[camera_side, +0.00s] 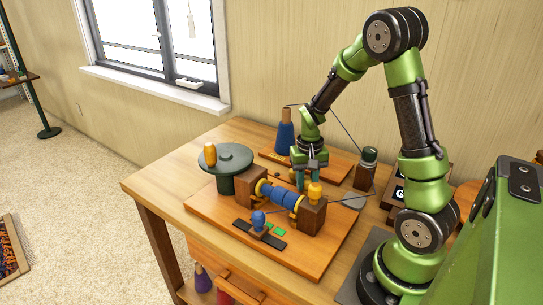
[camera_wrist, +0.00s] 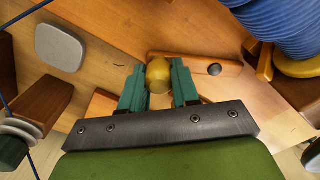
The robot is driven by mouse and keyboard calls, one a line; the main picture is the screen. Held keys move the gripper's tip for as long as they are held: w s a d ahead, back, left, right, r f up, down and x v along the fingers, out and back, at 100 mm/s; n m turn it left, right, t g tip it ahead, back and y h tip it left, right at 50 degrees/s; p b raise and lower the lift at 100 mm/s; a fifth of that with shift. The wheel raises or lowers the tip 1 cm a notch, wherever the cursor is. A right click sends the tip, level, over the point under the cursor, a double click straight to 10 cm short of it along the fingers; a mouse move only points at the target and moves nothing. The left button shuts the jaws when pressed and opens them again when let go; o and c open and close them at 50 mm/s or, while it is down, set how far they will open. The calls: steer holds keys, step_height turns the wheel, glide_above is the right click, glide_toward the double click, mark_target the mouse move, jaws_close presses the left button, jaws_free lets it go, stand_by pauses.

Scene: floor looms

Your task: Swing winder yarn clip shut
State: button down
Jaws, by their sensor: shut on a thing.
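My gripper (camera_wrist: 158,82) has its two green fingers closed around a yellow-gold knob (camera_wrist: 158,72). A short orange wooden bar (camera_wrist: 196,66) with a dark round pin (camera_wrist: 214,69) lies to the right of the knob, partly behind the right finger; it looks like the yarn clip's arm. In the side view my gripper (camera_side: 308,181) points down just behind the winder's blue spool (camera_side: 280,196). The spool's blue yarn (camera_wrist: 285,22) fills the top right of the wrist view. The clip is mostly hidden in the side view.
Wooden blocks (camera_side: 312,216) support the spool, and a yellow knob (camera_side: 315,190) tops the right one. A green disc (camera_side: 232,157) stands left. A blue yarn cone (camera_side: 285,140) and a green-topped post (camera_side: 366,170) stand behind. A thin dark yarn crosses above my gripper.

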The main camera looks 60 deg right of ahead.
steer(key=d+n, duration=0.1)
steer(key=w+n, duration=0.1)
steer(key=n, duration=0.1)
steer(key=shift+w+d, duration=0.15)
steer(key=shift+d, duration=0.2)
steer(key=shift+w+d+n, duration=0.3)
steer(key=shift+w+n, duration=0.15)
steer(key=shift+n, duration=0.45)
steer(key=shift+w+r, duration=0.1)
steer(key=c, duration=0.8)
jaws_free()
step_height(320, 180, up, 17)
steer(key=shift+f, duration=0.1)
